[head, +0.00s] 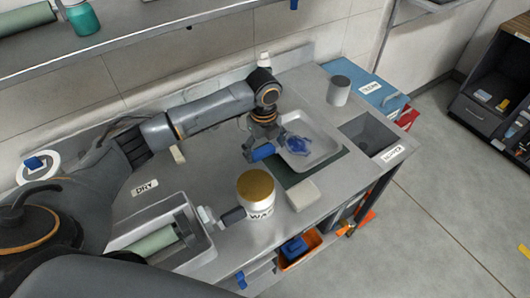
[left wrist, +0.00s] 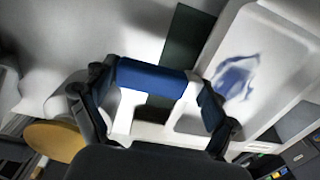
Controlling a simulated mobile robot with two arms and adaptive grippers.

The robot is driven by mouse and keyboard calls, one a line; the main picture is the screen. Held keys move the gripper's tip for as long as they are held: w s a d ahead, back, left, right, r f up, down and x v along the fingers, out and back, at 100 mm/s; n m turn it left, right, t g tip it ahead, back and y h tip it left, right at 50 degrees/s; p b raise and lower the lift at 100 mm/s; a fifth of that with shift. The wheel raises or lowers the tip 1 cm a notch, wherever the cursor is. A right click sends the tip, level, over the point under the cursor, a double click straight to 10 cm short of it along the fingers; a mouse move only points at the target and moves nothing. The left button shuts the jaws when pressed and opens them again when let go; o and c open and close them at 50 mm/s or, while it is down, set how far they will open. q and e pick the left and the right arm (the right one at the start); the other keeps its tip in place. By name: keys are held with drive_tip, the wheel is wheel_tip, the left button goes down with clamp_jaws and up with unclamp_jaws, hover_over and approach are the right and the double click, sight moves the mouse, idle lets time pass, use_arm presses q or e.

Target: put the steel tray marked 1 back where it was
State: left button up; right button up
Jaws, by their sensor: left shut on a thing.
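A pale steel tray (head: 320,140) with a blue smear or cloth-like patch inside lies over a dark green mat (head: 329,167) towards the right of the bench. No mark 1 is readable on it. In the left wrist view the blue bar (left wrist: 152,76) spans between the fingers, and the tray (left wrist: 280,40) is just beyond to the right. I cannot tell whether the tray touches the mat. My right gripper does not show.
A gold-topped jar (head: 256,186) and a white block (head: 303,195) stand in front. Another tray (head: 193,232) with a green roller is at lower left, near the DRY label (head: 146,188).

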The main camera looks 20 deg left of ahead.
use_arm(q)
wheel_tip(320, 180, down, 2)
drive_tip(key=shift+s, duration=0.1)
drive_tip(key=shift+d+f, duration=0.1)
drive_tip(key=shift+f, duration=0.05)
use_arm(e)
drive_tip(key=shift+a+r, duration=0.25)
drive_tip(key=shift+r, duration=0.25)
use_arm(q)
drive_tip(key=o, duration=1.1)
drive_tip(key=shift+f, duration=0.15)
drive_tip(key=shift+c, duration=0.2)
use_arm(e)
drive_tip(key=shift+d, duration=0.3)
use_arm(q)
wheel_tip(320, 180, up, 11)
drive_tip(key=shift+r+b, duration=0.1)
drive_tip(key=shift+b, duration=0.5)
drive_tip(key=shift+r, duration=0.6)
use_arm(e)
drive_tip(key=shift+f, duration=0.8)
